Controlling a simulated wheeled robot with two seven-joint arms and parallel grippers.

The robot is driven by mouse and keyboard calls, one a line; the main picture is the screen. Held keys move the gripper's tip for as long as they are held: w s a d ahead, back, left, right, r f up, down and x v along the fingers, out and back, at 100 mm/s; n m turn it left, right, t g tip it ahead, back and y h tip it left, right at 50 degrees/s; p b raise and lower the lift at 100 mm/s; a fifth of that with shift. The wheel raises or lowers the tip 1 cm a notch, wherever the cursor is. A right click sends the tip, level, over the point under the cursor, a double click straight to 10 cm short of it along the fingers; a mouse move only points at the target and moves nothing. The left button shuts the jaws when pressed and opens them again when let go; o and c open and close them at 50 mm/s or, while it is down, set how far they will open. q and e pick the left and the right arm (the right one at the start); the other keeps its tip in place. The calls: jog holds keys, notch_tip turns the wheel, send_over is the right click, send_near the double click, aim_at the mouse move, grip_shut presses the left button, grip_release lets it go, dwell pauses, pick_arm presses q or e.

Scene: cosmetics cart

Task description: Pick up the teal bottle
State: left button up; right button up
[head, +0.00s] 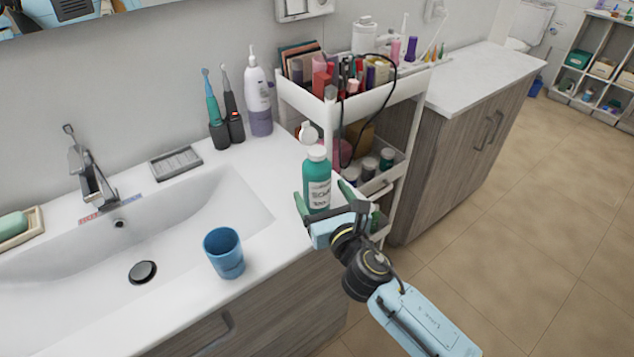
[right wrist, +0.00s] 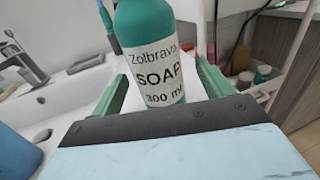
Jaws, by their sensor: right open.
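The teal bottle (head: 317,182) has a white cap and a white label. It stands upright near the right end of the white sink counter. My right gripper (head: 323,199) is open, with one green finger on each side of the bottle's lower part. In the right wrist view the bottle (right wrist: 152,50) sits between the two fingers, its label reading "SOAP" and facing the camera. A small gap shows beside the right finger; contact on the left side is hard to tell. The bottle's base is hidden behind the gripper. My left gripper is not in view.
A blue cup (head: 224,254) stands on the counter's front edge, left of the gripper. A white cart (head: 345,105) full of cosmetics stands close behind and right of the bottle. Electric toothbrushes (head: 217,120) and a white-purple bottle (head: 258,98) stand at the wall.

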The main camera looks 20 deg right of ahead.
aim_at(314, 182)
jog(key=w, duration=0.4)
jog(key=shift+w+a, duration=0.15)
jog(key=shift+a, duration=0.15)
jog(key=shift+c, duration=0.5)
jog(key=shift+r, duration=0.1)
jog(key=c, duration=1.2)
